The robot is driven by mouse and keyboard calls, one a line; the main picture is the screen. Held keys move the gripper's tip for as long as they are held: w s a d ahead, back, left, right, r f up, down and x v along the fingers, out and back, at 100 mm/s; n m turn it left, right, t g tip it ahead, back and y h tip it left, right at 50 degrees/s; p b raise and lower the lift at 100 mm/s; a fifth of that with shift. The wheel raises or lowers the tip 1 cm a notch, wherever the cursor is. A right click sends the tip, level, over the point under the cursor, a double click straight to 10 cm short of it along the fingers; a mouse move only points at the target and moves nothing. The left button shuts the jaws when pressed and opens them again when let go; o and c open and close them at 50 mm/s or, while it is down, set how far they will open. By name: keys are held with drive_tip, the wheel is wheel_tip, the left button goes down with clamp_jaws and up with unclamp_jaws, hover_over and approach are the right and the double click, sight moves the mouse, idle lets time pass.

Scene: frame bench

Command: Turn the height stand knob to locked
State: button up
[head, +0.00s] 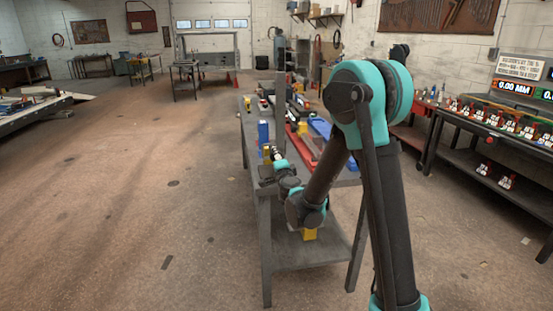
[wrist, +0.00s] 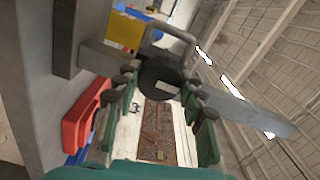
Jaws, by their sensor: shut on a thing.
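A dark round knob (wrist: 160,72) with a small pale mark on its face is in the middle of the wrist view. My gripper (wrist: 163,88) has its fingers on either side of the knob and is shut on it. A grey metal bar (wrist: 245,108) of what looks like the height stand runs behind the knob to the right. In the head view a grey upright post (head: 280,96) rises from the bench, and my gripper (head: 268,156) is small and partly hidden at the bench's near left end. I cannot read the knob's setting there.
The grey bench (head: 262,196) carries a blue block (head: 263,132), red rails (head: 303,142) and other parts close to my arm. A yellow block (wrist: 123,30) and a red part (wrist: 86,115) are near the knob. The floor to the left is clear.

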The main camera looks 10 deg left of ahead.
drive_tip(key=o, duration=1.2)
drive_tip(key=shift+c, duration=0.2)
drive_tip(key=shift+s, duration=0.1)
drive_tip(key=v, duration=1.2)
